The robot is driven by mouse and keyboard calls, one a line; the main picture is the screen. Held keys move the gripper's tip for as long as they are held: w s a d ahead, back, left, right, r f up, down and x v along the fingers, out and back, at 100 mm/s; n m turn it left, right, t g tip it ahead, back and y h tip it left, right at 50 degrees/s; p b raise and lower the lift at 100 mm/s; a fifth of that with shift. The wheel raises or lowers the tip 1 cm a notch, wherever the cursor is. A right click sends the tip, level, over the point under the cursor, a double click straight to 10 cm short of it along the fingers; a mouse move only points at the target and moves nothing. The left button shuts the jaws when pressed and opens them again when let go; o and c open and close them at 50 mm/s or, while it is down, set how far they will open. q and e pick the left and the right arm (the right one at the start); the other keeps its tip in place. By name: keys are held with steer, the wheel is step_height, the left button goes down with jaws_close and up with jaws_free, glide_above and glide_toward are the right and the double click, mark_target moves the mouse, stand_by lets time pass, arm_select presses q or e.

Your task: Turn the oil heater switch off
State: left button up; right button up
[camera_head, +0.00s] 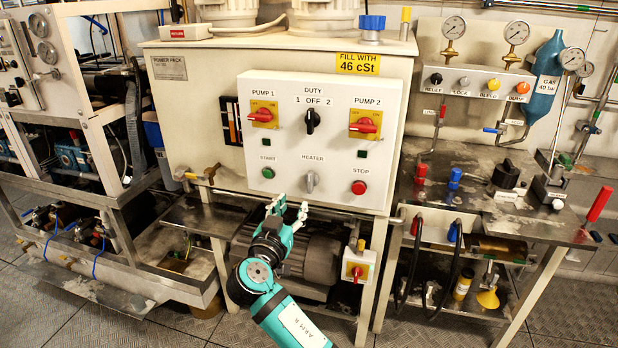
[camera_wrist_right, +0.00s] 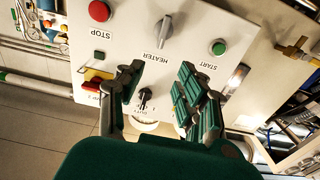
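The heater switch (camera_head: 310,182) is a small grey knob under the label HEATER on the white control panel (camera_head: 260,90). Its handle stands about upright. It also shows near the top of the wrist view (camera_wrist_right: 165,30), where the panel appears upside down. My right gripper (camera_head: 290,208) is open and empty, below and a little left of the switch, apart from it. In the wrist view its two fingers (camera_wrist_right: 162,88) are spread wide, with nothing between them in grip. My left gripper is not in view.
A green START button (camera_head: 268,173) and a red STOP button (camera_head: 359,188) flank the switch. Red pump switches (camera_head: 262,115) and a black DUTY knob (camera_head: 312,120) sit above. A motor (camera_head: 312,258) and a yellow-red switch box (camera_head: 358,265) are below the panel.

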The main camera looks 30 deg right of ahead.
mark_target(309, 177)
steer(key=p+x, duration=0.2)
steer(key=x, duration=1.2)
steer(key=shift+w+d, duration=0.25)
steer(key=shift+w, duration=0.05)
jaws_close()
